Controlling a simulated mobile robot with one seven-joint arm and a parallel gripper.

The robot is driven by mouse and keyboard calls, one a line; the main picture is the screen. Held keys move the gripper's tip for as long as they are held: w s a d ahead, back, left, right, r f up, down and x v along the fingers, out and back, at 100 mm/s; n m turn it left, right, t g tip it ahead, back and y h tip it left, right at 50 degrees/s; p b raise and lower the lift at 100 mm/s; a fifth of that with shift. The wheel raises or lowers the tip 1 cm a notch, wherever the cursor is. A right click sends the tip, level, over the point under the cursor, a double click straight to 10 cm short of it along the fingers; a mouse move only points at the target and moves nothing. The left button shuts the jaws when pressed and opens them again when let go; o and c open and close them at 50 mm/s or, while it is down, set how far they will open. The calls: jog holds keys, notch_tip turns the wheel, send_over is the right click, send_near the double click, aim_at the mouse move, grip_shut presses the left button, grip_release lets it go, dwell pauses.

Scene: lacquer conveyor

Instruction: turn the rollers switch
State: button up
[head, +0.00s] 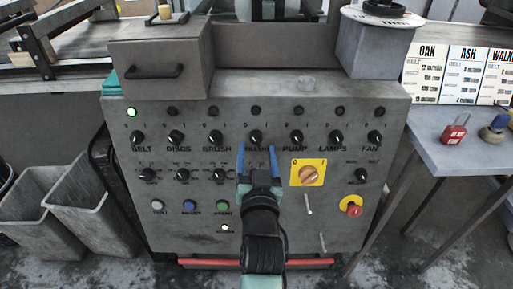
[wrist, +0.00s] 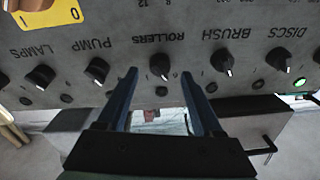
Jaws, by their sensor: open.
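The rollers switch is a black round knob on the grey control panel (head: 330,150), in the middle of the top knob row. In the head view the knob (head: 255,136) shows just above my fingertips, its label partly hidden by them. In the wrist view, where the panel is upside down, the rollers knob (wrist: 159,66) shows between my two blue fingertips, with a white pointer mark. My gripper (head: 256,149) is open, one finger on each side of the knob as seen. I cannot tell whether the fingers touch it. The lamp (wrist: 161,91) by this knob is dark.
The brush knob (wrist: 222,60) and pump knob (wrist: 97,71) flank it closely. The belt lamp (head: 131,112) glows green. A yellow-plated rotary switch (head: 309,173) and a red stop button (head: 351,206) sit lower right. A side table (head: 450,150) with padlocks stands right, grey bins (head: 85,205) left.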

aim_at(256, 138)
jog(key=shift+w+b, duration=0.3)
jog(key=shift+w, duration=1.15)
grip_shut()
